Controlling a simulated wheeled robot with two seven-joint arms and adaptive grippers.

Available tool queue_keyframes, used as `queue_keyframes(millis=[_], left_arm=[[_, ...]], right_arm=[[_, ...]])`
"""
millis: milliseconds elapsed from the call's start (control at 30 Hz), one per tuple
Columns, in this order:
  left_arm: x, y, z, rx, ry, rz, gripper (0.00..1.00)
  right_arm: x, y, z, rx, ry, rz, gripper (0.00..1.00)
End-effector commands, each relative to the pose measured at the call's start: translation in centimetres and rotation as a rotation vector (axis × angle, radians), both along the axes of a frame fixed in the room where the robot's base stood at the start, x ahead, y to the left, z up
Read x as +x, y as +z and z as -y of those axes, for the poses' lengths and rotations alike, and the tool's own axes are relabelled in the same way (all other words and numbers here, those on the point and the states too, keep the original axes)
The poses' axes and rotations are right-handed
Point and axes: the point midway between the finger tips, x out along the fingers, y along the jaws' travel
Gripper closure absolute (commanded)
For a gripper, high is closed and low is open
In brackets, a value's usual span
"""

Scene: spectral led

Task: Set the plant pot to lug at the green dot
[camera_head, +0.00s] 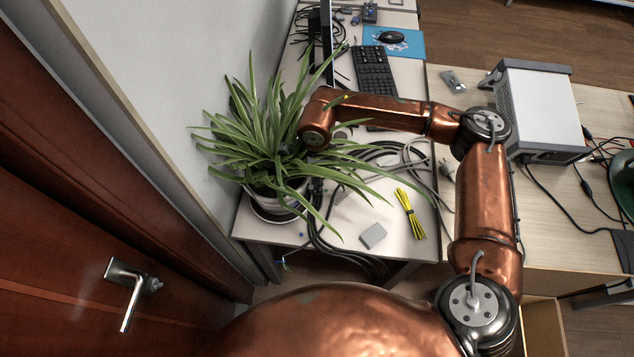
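The plant pot (273,203) is pale and round, holds a leafy spider plant (262,140), and stands upright on a dark saucer near the left edge of the white desk (345,225). Long leaves hang over its rim and hide much of it. My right arm (385,112) reaches in from the right, and its wrist end (316,137) is among the leaves just right of the plant's middle. The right gripper is hidden by leaves, so its contact with the pot cannot be told. My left gripper is out of view. I cannot make out a green dot.
Black and grey cables (375,158) lie right of the pot, with a yellow cable bundle (410,213) and a small grey box (373,235) in front. A keyboard (374,72) and monitor (327,40) stand behind. A wall (185,75) and wooden door (60,215) are close left.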

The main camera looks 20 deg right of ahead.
Motion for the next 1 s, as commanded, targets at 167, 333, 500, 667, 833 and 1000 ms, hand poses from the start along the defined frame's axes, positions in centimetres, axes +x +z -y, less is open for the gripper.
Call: queue_keyframes(millis=[167,333,500,667,833,1000], left_arm=[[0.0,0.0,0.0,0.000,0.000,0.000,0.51],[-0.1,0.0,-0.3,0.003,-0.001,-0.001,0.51],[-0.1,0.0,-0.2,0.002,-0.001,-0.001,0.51],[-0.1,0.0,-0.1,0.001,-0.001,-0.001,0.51],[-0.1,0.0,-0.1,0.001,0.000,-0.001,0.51],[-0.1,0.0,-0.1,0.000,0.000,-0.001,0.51]], right_arm=[[-0.1,-0.1,0.0,0.000,0.000,-0.003,0.70],[-0.2,0.0,0.0,0.000,0.000,-0.004,0.70],[-0.1,1.4,0.0,0.000,0.000,-0.004,0.70],[-0.1,4.6,0.0,0.000,0.000,-0.001,0.70],[-0.1,8.1,0.0,0.000,0.000,-0.001,0.70],[-0.1,10.7,0.0,0.000,0.000,-0.002,0.70]])
